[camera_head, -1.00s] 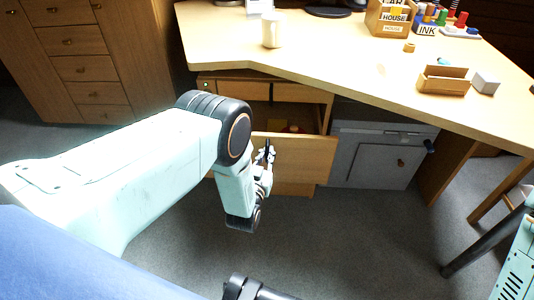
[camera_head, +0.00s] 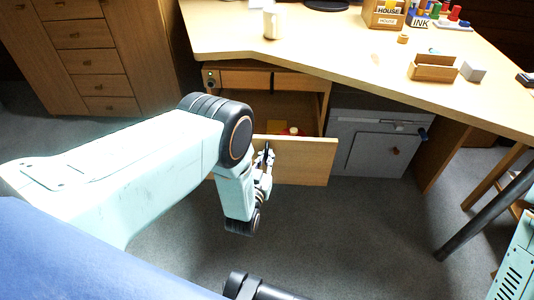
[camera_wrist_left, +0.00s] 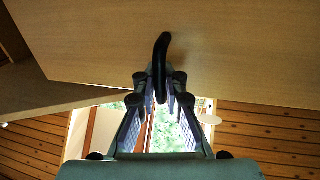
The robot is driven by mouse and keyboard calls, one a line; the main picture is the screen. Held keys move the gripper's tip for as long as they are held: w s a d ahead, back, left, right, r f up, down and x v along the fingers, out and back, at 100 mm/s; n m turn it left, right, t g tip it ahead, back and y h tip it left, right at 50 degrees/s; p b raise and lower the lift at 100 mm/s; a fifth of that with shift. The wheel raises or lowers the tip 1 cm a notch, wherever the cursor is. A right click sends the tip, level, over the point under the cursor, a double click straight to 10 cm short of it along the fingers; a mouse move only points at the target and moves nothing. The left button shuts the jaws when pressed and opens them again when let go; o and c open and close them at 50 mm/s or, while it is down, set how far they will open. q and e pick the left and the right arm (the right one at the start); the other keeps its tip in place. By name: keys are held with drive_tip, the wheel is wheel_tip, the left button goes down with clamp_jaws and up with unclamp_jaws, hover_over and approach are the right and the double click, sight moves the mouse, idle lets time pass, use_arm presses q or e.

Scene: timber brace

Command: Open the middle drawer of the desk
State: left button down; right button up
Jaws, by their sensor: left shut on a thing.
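The middle drawer (camera_head: 310,162) of the desk stands well open, its wooden front out from the cabinet and its inside partly showing. A small red thing (camera_head: 293,131) and a yellow thing (camera_head: 279,126) lie in it. My left gripper (camera_head: 267,158) is at the drawer front in the head view. In the left wrist view my left gripper (camera_wrist_left: 160,90) is shut on the dark curved handle (camera_wrist_left: 162,55) of the drawer front (camera_wrist_left: 230,50). My arm hides the left end of the drawer front. My right gripper is not in view.
The desk top (camera_head: 340,60) carries a white mug (camera_head: 271,22), a wooden box (camera_head: 433,67) and a grey block (camera_head: 473,71). A grey cabinet (camera_head: 375,140) stands right of the drawer. A wooden cabinet (camera_head: 90,60) is at the back left. The floor (camera_head: 340,235) before the desk is clear.

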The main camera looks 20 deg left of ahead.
use_arm(q)
drive_tip(key=shift+s+a, duration=0.1)
drive_tip(key=shift+s, duration=0.15)
idle(0.4)
drive_tip(key=c, duration=1.7)
unclamp_jaws()
drive_tip(key=s+d, duration=0.1)
drive_tip(key=s, duration=1.1)
drive_tip(key=shift+d, duration=0.1)
